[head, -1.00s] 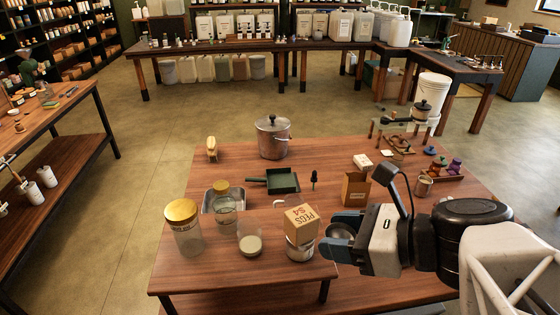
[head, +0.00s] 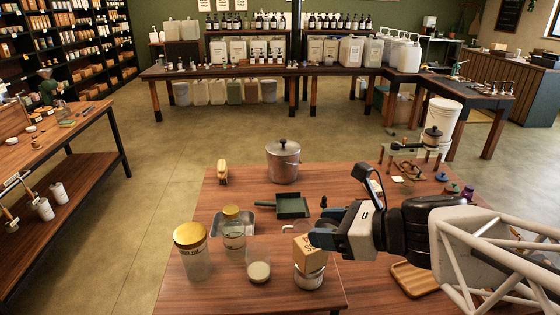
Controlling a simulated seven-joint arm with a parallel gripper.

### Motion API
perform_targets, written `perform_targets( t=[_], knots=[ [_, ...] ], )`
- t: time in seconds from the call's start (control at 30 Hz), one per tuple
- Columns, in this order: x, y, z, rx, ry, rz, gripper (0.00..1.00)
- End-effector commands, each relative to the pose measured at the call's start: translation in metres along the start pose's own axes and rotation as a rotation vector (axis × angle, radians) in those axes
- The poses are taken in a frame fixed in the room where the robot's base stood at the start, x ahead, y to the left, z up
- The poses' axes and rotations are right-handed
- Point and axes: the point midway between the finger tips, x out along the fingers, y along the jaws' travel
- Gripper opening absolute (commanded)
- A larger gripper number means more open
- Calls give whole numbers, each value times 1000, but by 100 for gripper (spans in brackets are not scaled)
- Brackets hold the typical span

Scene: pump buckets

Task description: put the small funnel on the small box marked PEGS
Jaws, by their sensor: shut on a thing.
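Only a little of the grey funnel shows between the dark fingers. I cannot tell whether the funnel touches the box.
Left of the box stand a glass jar with cream contents (head: 259,266), a gold-lidded jar (head: 192,252) and another lidded jar (head: 233,228) by a metal tray. A green dustpan-like tray (head: 292,205) and a lidded pot (head: 283,162) are behind. A wooden tray (head: 408,281) lies right.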

Motion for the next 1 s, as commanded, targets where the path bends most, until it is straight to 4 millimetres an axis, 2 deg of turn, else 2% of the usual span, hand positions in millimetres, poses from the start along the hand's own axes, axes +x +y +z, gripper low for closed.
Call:
perform_targets(
  t=[0.2,0.43,1.0],
  knots=[
    [22,-25,6,0,1,2,28],
    [40,-44,10,1,1,1,28],
    [46,-50,9,0,1,0,28]
  ],
)
